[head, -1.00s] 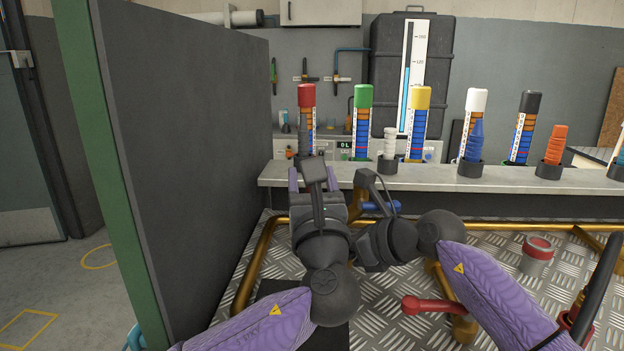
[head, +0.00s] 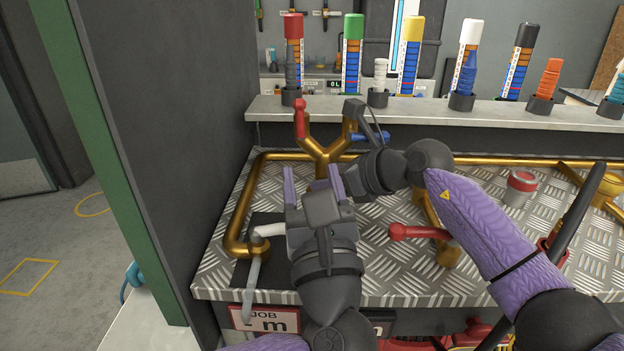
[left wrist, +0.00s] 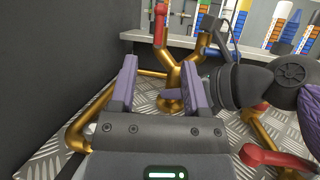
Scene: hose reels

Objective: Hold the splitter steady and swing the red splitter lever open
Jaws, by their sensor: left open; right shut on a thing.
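The brass Y-shaped splitter (head: 322,154) stands at the back of the metal-plate bench, near the dark panel; it also shows in the left wrist view (left wrist: 172,72). Its red lever (head: 300,118) stands upright at the top of the left branch and shows in the left wrist view (left wrist: 160,25). A blue lever (head: 371,137) points right from the right branch. My right gripper (head: 354,112) is shut on the splitter's right branch; its exact contact is partly hidden. My left gripper (head: 314,184) is open and empty, in front of and below the red lever, its fingers pointing toward the splitter.
A tall dark panel (head: 180,150) closes off the left side. Brass pipe (head: 236,215) runs around the bench. Another red-handled valve (head: 418,232) sits front right, below my right arm. A grey shelf (head: 420,113) with coloured tubes runs behind. A red-topped can (head: 519,187) stands right.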

